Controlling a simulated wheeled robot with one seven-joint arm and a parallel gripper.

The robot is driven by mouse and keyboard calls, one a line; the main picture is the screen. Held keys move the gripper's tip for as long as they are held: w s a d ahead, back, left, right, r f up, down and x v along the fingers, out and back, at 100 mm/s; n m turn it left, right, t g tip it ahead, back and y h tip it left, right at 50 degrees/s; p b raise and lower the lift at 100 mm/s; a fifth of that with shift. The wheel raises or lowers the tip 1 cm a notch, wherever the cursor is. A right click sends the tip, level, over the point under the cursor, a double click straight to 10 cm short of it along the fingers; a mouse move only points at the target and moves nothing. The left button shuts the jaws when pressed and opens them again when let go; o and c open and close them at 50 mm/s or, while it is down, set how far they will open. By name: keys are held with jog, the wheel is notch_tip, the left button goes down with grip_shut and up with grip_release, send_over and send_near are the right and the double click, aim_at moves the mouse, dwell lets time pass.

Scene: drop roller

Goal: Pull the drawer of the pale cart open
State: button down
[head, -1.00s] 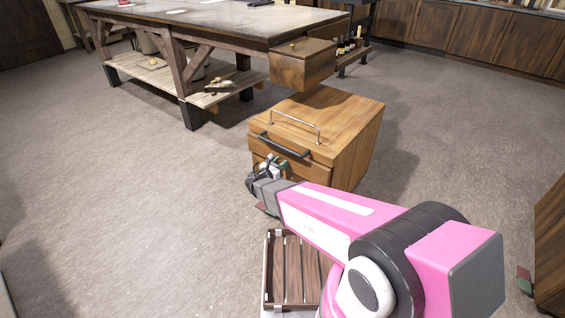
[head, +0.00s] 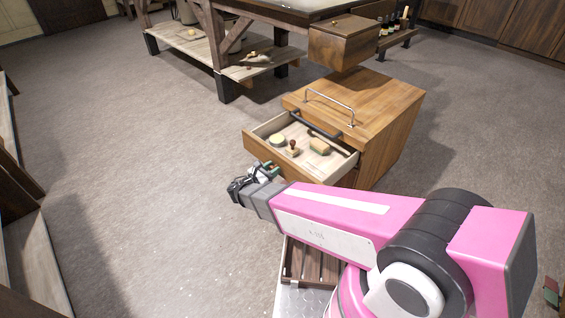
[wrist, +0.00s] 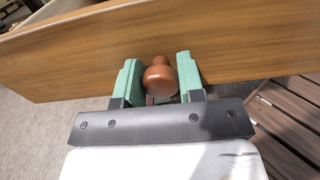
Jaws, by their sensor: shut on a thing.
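The wooden cart (head: 385,125) stands right of centre in the head view. Its drawer (head: 300,165) is out well beyond the cart's front, and its pale inside shows. In the wrist view the drawer front (wrist: 245,50) fills the upper part, with a round reddish-brown knob (wrist: 160,78) on it. My gripper (head: 266,170) is at the drawer front, shut on the knob, with a green finger on each side of it. In the head view the knob is hidden by my gripper.
In the drawer lie a round tin (head: 277,140), a stamp-like piece (head: 293,149) and a tan roll (head: 319,146). A slatted crate (head: 310,265) sits close below my arm. A workbench (head: 235,50) stands behind.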

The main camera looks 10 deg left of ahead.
jog(key=shift+v, duration=1.4)
jog(key=c, duration=0.8)
grip_release()
jog(key=shift+o, duration=0.2)
jog(key=v, duration=1.1)
